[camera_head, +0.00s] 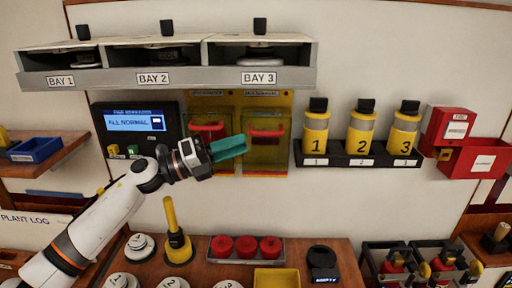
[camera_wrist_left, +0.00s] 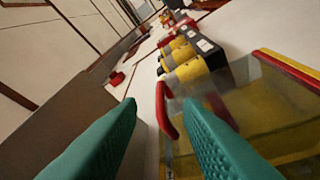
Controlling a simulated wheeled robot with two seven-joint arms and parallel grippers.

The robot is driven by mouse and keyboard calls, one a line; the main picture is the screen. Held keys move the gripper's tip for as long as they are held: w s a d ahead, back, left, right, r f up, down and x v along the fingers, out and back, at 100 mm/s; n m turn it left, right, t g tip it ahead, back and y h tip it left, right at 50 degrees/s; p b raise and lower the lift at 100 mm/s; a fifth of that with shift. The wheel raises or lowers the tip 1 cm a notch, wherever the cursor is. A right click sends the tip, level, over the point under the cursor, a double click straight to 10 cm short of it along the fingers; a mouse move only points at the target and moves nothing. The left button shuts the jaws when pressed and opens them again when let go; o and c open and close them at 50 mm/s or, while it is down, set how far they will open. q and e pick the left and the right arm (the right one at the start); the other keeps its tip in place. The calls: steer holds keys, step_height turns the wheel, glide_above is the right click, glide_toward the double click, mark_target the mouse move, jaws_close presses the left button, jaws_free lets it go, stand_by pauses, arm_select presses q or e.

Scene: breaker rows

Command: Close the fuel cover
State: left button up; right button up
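Two clear yellowish covers with red handles are side by side on the wall panel: a left cover (camera_head: 208,160) and a right cover (camera_head: 267,158). The labels above them are too small to read, so I cannot tell which is the fuel cover. My left gripper (camera_head: 244,144) has teal fingers in front of the left cover, pointing toward the right one. In the left wrist view its fingers (camera_wrist_left: 160,104) are apart. A red handle (camera_wrist_left: 165,112) shows between the fingertips, beside a clear cover panel (camera_wrist_left: 265,105); contact is unclear. My right gripper is not in view.
A grey shelf (camera_head: 200,78) with three bays is above. A display box (camera_head: 135,122) is left of the covers. Yellow canisters (camera_head: 360,134) stand on a black rack to the right. Below is a wooden bench with red knobs (camera_head: 246,246) and a yellow plunger-like tool (camera_head: 176,240).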

arm_select(q)
steer(key=shift+b+v, duration=0.5)
steer(key=shift+v, duration=1.4)
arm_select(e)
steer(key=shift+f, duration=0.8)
